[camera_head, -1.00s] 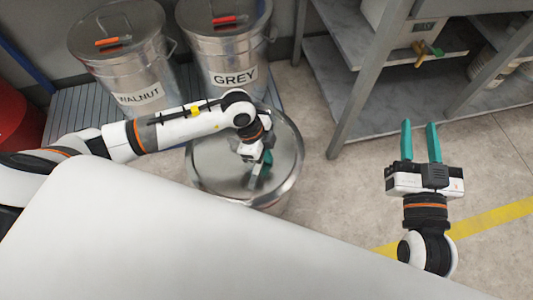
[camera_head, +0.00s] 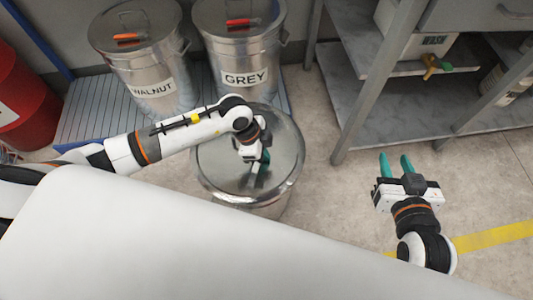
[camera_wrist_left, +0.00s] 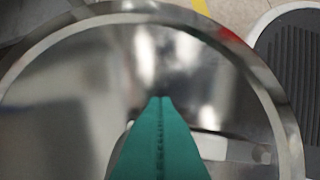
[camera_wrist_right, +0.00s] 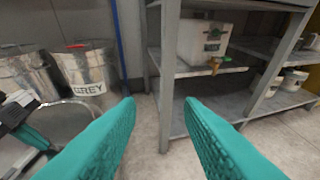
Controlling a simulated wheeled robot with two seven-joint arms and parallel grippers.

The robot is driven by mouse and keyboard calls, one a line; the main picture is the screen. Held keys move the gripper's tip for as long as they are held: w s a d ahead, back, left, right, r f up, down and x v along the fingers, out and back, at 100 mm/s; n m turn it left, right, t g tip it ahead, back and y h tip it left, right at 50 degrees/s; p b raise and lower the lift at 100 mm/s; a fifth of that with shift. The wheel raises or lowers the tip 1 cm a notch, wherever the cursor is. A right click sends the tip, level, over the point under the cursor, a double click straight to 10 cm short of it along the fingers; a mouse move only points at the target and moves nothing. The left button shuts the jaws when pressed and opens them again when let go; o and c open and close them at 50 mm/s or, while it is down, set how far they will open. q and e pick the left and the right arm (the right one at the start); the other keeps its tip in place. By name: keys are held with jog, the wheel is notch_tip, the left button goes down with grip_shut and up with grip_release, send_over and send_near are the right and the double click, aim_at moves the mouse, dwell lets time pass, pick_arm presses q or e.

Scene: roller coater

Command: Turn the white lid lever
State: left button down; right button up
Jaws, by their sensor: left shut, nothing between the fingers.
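A metal can with a round shiny lid (camera_head: 215,165) stands on the floor in front of the labelled cans. My left gripper (camera_head: 261,182) is over this lid, pointing down, with its teal fingers shut and empty. In the left wrist view the shut fingers (camera_wrist_left: 160,100) are in front of a white lever (camera_wrist_left: 212,147) on the lid. The lever's middle is hidden behind the fingers, and I cannot tell whether they touch it. My right gripper (camera_head: 395,164) is open and empty, out to the right over the floor; its spread fingers show in the right wrist view (camera_wrist_right: 158,104).
The WALNUT can (camera_head: 145,75), with an orange lever, and the GREY can (camera_head: 243,60), with a red lever, stand behind. A metal shelf (camera_head: 375,115) with a tapped WASH container (camera_head: 420,50) is at right. A white surface (camera_head: 180,240) fills the front.

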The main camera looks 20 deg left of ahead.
pick_arm(q)
jog(key=shift+d, duration=0.1)
jog(key=shift+s+d, duration=0.1)
jog(key=shift+d, duration=0.15)
jog(key=shift+s+d+p, duration=0.15)
jog(key=shift+d+p, duration=0.3)
jog(key=shift+p, duration=0.05)
pick_arm(e)
jog(key=s+f+g, duration=0.1)
jog(key=s+d+f+g+h, duration=0.1)
jog(key=f, duration=0.1)
jog(key=shift+s+d+g, duration=0.15)
jog(key=shift+s+g, duration=0.1)
jog(key=shift+g, duration=0.15)
jog(key=shift+d, duration=0.1)
